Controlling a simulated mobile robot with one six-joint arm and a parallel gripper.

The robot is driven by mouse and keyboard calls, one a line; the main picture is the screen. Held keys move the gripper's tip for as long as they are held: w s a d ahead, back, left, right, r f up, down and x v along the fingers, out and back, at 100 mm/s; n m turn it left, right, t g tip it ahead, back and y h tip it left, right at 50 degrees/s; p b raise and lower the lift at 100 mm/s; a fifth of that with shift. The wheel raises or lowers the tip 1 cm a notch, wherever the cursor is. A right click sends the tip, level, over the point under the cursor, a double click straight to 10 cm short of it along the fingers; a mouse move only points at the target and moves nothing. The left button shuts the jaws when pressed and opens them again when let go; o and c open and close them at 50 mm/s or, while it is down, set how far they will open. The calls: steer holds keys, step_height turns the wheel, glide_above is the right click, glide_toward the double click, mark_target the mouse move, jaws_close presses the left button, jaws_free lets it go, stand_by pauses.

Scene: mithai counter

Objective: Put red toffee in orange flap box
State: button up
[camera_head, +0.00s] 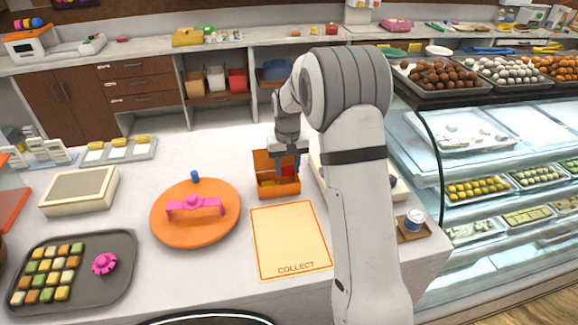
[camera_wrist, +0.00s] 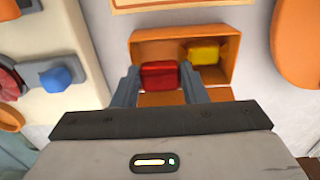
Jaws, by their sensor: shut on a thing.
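The orange flap box (camera_head: 262,160) stands open on the counter, just behind the collect mat, and also shows in the wrist view (camera_wrist: 230,48). A yellow piece (camera_wrist: 204,52) lies inside it. My gripper (camera_wrist: 160,78) is shut on the red toffee (camera_wrist: 159,72), one finger on each side. In the wrist view the toffee overlaps the box's near part, beside the yellow piece; I cannot tell whether it touches the box floor. In the head view my gripper (camera_head: 287,168) is at the box's right part, and the arm partly hides it.
The cream collect mat (camera_head: 289,238) lies in front of the box. An orange round lid (camera_head: 195,228) with a pink handle is to the left. A grey tray (camera_head: 112,290) of sweets sits front left. A pale board (camera_head: 318,168) and the glass display case (camera_head: 440,150) are to the right.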

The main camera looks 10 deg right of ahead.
steer(key=shift+f+b, duration=0.55)
steer(key=shift+f, duration=0.1)
stand_by(0.3)
steer(key=o, duration=1)
steer(key=shift+r+p, duration=2.1)
steer(key=shift+r, duration=1.45)
